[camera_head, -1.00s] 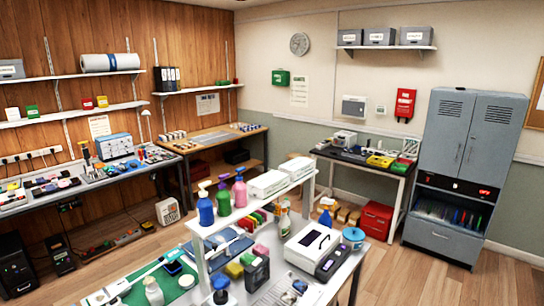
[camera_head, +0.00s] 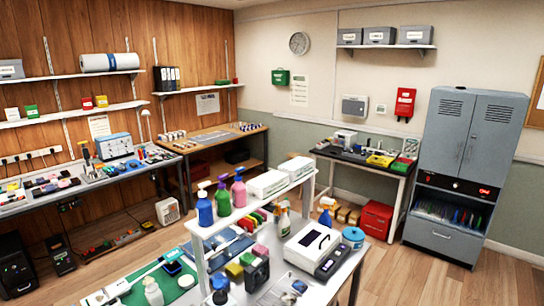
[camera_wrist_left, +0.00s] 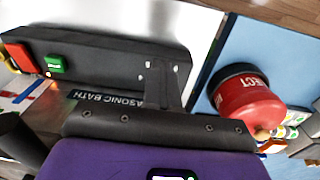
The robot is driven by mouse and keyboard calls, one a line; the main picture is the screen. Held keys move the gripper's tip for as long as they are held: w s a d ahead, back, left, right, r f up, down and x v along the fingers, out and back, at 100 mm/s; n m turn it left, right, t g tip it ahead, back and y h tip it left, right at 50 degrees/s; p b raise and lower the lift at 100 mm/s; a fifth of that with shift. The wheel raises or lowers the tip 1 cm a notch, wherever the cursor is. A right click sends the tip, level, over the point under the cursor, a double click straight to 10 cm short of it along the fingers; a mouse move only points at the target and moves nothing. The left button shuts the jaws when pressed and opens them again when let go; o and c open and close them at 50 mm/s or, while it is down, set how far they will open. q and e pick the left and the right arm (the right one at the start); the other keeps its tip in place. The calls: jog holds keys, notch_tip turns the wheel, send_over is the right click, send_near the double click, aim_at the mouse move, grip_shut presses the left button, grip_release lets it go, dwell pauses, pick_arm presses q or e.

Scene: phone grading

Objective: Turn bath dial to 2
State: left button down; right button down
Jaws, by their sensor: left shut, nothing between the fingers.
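The ultrasonic bath (camera_wrist_left: 108,98) shows its lettering partly in the left wrist view, beside a dark panel (camera_wrist_left: 105,50) with a green button (camera_wrist_left: 55,64) and a red button (camera_wrist_left: 18,56). My left gripper (camera_wrist_left: 158,70) is shut and empty, its dark fingers in front of the panel's right end. I cannot tell whether they touch it. No dial or its numbers can be made out; the fingers may hide it. I cannot tell surely which device in the head view is the bath. Neither gripper shows in the head view.
In the left wrist view, a red container (camera_wrist_left: 245,105) with a dark rim lies right of the fingers, by a blue surface (camera_wrist_left: 265,50). In the head view, a crowded table with a raised white shelf (camera_head: 250,205) fills the front. Wooden floor (camera_head: 480,270) is clear at right.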

pick_arm(q)
jog(key=shift+s+a+f+g, duration=0.15)
jog(key=shift+s+f, duration=0.15)
jog(key=shift+s, duration=0.25)
jog(key=shift+s+a+f+g, duration=0.15)
jog(key=shift+s+f, duration=0.1)
jog(key=shift+s, duration=0.3)
jog(key=r+p, duration=0.3)
jog(key=r, duration=0.1)
jog(key=r+p, duration=0.2)
jog(key=shift+w+r+p, duration=0.1)
jog(key=shift+w+p, duration=0.25)
